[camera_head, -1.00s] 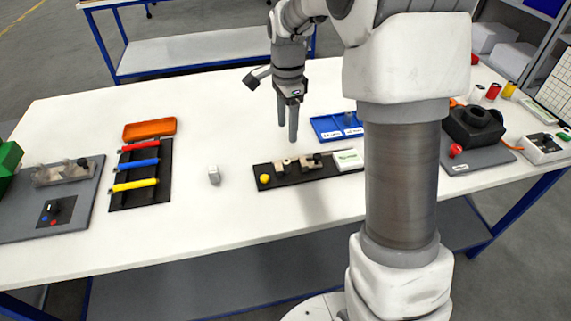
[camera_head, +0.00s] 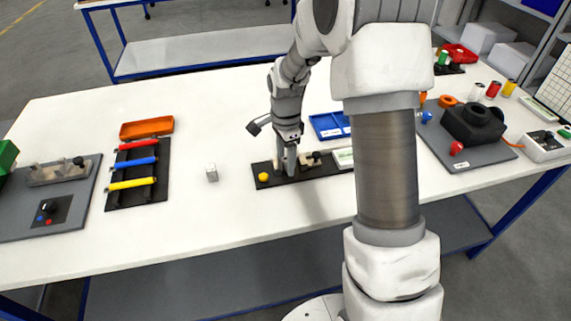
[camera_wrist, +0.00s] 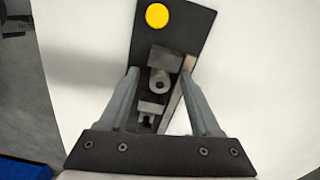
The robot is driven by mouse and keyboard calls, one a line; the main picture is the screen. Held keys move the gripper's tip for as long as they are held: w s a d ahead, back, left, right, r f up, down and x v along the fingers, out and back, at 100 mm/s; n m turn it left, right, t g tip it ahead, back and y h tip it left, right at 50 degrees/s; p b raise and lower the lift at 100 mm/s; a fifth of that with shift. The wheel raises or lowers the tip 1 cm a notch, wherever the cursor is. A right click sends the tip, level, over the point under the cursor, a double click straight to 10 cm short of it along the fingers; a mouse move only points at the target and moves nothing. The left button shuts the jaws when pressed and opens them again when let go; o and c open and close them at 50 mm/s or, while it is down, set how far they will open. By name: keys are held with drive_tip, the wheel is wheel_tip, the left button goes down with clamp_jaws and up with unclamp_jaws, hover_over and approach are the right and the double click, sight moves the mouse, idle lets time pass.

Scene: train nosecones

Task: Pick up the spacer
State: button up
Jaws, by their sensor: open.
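A black fixture plate (camera_head: 312,178) lies on the white table with a yellow knob at its left end. In the wrist view, a small grey round part with a dark hole (camera_wrist: 159,83), which looks like the spacer, sits by a dark grey block (camera_wrist: 172,60) on the plate. My gripper (camera_head: 287,170) is low over the plate, pointing down. In the wrist view its fingers (camera_wrist: 159,76) are open, one on each side of the round part, with gaps visible. Whether the fingertips are level with it I cannot tell. In the head view my fingers partly hide this spot.
The yellow knob (camera_wrist: 157,16) and a second clamp block (camera_head: 309,159) are close to my fingers. A blue tray (camera_head: 329,125) lies behind the plate. A small pale block (camera_head: 212,173) stands left on otherwise clear table. A rack of coloured handles (camera_head: 137,174) is farther left.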

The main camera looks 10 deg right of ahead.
clamp_jaws()
drive_tip(key=shift+r, duration=0.1)
idle(0.4)
